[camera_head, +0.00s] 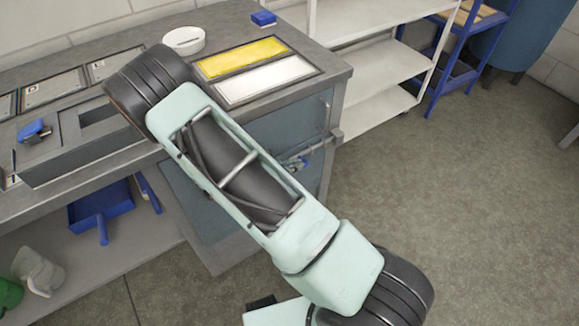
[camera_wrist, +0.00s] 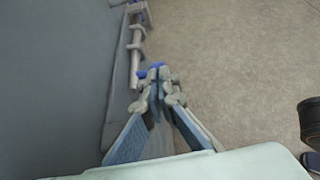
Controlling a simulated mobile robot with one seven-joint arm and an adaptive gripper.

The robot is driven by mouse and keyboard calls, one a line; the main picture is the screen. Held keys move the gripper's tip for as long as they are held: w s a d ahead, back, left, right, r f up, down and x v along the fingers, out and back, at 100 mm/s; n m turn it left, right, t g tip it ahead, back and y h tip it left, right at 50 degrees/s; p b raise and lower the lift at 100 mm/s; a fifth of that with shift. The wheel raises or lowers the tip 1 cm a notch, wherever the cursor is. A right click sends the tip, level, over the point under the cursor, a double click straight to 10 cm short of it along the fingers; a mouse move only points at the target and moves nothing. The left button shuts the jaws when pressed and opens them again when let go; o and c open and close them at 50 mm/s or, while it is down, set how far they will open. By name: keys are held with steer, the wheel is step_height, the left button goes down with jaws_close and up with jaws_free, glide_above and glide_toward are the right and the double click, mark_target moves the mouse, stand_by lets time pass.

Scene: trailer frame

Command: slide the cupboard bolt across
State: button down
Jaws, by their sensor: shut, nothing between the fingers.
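The cupboard bolt (camera_wrist: 135,52) is a grey rod in brackets along the edge of the blue-grey cupboard door (camera_wrist: 50,80), upper left of centre in the wrist view. A small blue piece shows at its far end. In the head view the bolt (camera_head: 312,153) shows at the door's right edge, partly behind my arm. My gripper (camera_wrist: 158,80) is shut and empty, its fingertips together close by the near end of the bolt. A bit of blue shows just beyond the tips; I cannot tell whether they touch it.
The worktop (camera_head: 335,66) above the cupboard bears a white round dish (camera_head: 184,40), a yellow-and-white panel and a blue block (camera_head: 263,18). White shelving (camera_head: 385,65) and a blue rack stand beyond. The floor (camera_head: 450,180) to the right is clear.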

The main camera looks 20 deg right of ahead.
steer(key=shift+w+d, duration=0.2)
steer(key=shift+d, duration=0.85)
steer(key=shift+s+a+r, duration=0.1)
steer(key=shift+a+r, duration=0.15)
steer(key=shift+a, duration=0.15)
steer(key=p+v, duration=0.2)
steer(key=v, duration=1.1)
steer(key=shift+a, duration=0.5)
